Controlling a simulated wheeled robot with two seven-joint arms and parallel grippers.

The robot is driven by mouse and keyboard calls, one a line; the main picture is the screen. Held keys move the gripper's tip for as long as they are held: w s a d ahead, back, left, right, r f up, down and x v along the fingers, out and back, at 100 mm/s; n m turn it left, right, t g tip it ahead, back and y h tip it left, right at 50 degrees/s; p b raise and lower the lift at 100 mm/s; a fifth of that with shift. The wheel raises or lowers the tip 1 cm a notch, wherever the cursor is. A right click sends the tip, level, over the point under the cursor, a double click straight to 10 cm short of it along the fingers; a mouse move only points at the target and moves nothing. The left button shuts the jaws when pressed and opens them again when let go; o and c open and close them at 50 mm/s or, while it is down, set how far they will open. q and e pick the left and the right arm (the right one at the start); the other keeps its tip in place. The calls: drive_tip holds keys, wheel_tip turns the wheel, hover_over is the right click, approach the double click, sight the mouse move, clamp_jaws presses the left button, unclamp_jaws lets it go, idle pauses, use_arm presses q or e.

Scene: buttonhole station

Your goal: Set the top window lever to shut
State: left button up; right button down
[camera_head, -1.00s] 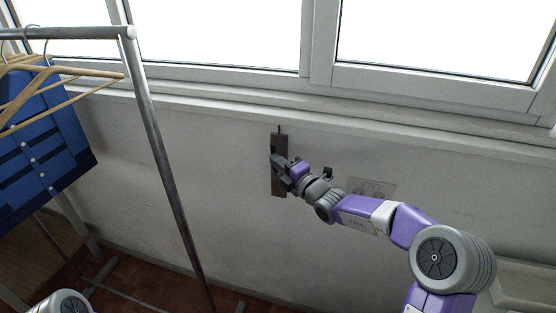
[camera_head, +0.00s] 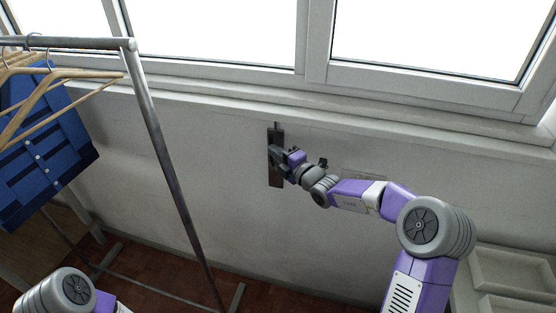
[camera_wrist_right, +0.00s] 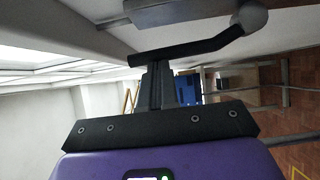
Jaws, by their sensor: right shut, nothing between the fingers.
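A dark, narrow upright plate (camera_head: 275,178) is on the wall below the window. In the right wrist view, a dark bent lever arm (camera_wrist_right: 190,47) with a round grey knob (camera_wrist_right: 252,17) at its right end stands out from a grey fitting (camera_wrist_right: 150,12). My right gripper (camera_head: 277,156) is at the plate and covers part of it. In the right wrist view its fingers (camera_wrist_right: 155,68) are shut and empty, with their tips right at the lever arm's left part. I cannot tell whether they touch. My left gripper is out of view.
A metal clothes rack (camera_head: 165,150) with wooden hangers and a blue garment (camera_head: 45,160) stands at the left. The window sill (camera_head: 380,135) runs above the plate. Pale trays (camera_head: 510,275) are at the lower right. The wall between rack and plate is clear.

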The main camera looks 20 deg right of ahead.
drive_tip(key=s+a+v, duration=0.1)
drive_tip(key=a+v, duration=0.2)
drive_tip(key=v, duration=1)
drive_tip(key=s+a+f+n+g+y, duration=0.1)
drive_tip(key=s+a+f+n+g, duration=0.15)
drive_tip(key=a+f+n, duration=0.35)
drive_tip(key=s+a+f+n+g+y, duration=0.1)
drive_tip(key=s+a+f+n+g, duration=0.2)
drive_tip(key=f, duration=0.5)
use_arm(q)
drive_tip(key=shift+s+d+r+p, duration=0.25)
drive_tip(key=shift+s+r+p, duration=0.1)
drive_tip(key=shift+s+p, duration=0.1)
use_arm(e)
drive_tip(key=s+a+f+m+g+h, duration=0.2)
drive_tip(key=s+f+m+g, duration=0.3)
drive_tip(key=s+f+m, duration=0.5)
drive_tip(key=s+a+f+m+g+h, duration=0.2)
drive_tip(key=s+f+m+g, duration=0.3)
drive_tip(key=s+f+m, duration=0.5)
wheel_tip(320, 180, down, 7)
drive_tip(key=m, duration=1.4)
drive_tip(key=shift+s+h, duration=0.3)
drive_tip(key=shift+s, duration=0.1)
